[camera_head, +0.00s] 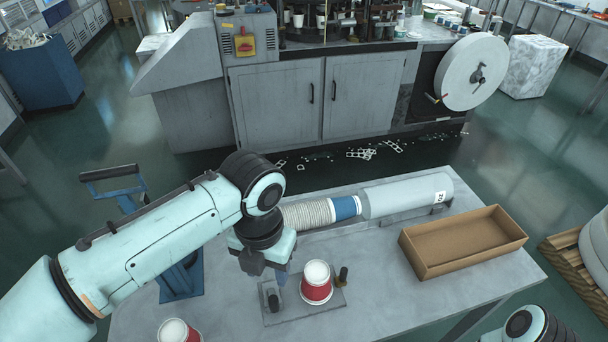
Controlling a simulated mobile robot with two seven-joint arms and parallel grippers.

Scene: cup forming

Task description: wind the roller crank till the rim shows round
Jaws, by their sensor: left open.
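A red and white paper cup (317,285) stands on a small grey plate fixture (297,311) on the table. A dark upright knob (342,276) stands at the fixture's right side; I cannot tell whether it is the crank's handle. A small dark block sits at the fixture's left.
An empty brown cardboard box (463,254) stands on the table's right. A stack of cups (309,214) lies along the back edge beside a grey tube (407,195). Another red cup (178,331) stands front left. A large grey machine (319,100) is behind the table.

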